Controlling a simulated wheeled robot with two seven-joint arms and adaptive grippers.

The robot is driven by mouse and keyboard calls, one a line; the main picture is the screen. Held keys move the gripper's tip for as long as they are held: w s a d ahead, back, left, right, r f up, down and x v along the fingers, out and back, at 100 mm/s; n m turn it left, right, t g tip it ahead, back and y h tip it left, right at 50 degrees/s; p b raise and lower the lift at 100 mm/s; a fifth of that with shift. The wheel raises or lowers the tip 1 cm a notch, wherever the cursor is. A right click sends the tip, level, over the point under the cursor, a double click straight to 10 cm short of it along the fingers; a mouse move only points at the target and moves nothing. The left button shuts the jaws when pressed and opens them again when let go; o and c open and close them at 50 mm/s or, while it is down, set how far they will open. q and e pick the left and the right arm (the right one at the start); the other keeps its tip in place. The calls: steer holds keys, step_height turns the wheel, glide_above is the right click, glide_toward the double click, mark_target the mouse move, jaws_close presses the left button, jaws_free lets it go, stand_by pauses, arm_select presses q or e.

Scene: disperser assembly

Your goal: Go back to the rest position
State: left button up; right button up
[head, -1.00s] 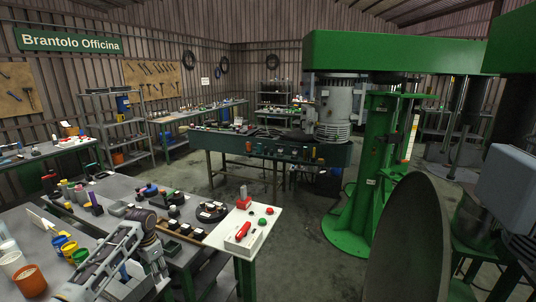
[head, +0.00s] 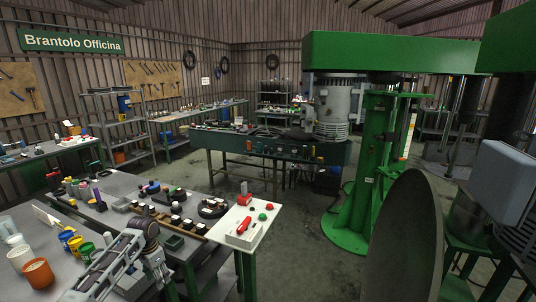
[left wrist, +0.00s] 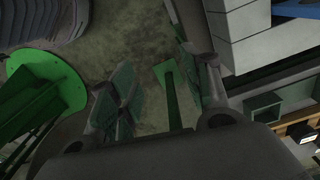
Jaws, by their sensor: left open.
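My left arm comes in at the bottom left of the head view, bent over the near workbench (head: 20,218). My left gripper (head: 160,288) hangs low near that bench's front edge, partly cut off by the frame. In the left wrist view its two fingers (left wrist: 158,88) are apart, with nothing between them but the floor and a green table leg behind. My right gripper is in neither view.
A green machine column (head: 375,165) stands to the right. Concrete floor (head: 295,240) lies open between them.

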arm_select(q)
steer(key=s+d+f+n+b, duration=0.1)
steer(key=s+f, duration=0.5)
steer(key=f, duration=0.6)
steer(key=s+d+f+n, duration=0.1)
steer(key=s+f, duration=0.5)
steer(key=f, duration=0.7)
steer(key=s+d+f+n+b, duration=0.1)
steer(key=s+f, duration=0.5)
steer(key=f, duration=0.6)
steer(key=s+d+f, duration=0.3)
steer(key=s+f, duration=0.3)
steer(key=s, duration=0.7)
steer(key=s+d+f+b, duration=0.1)
steer(key=s+d+f, duration=0.3)
steer(key=s, duration=0.9)
steer(key=s+d+f+b, duration=0.1)
steer(key=s+d+f, duration=0.3)
steer(key=s+f, duration=0.5)
steer(key=s, duration=0.4)
steer(key=shift+s+f+n+t, duration=0.2)
steer(key=shift+s+n+t, duration=0.1)
steer(key=shift+n+t, duration=0.1)
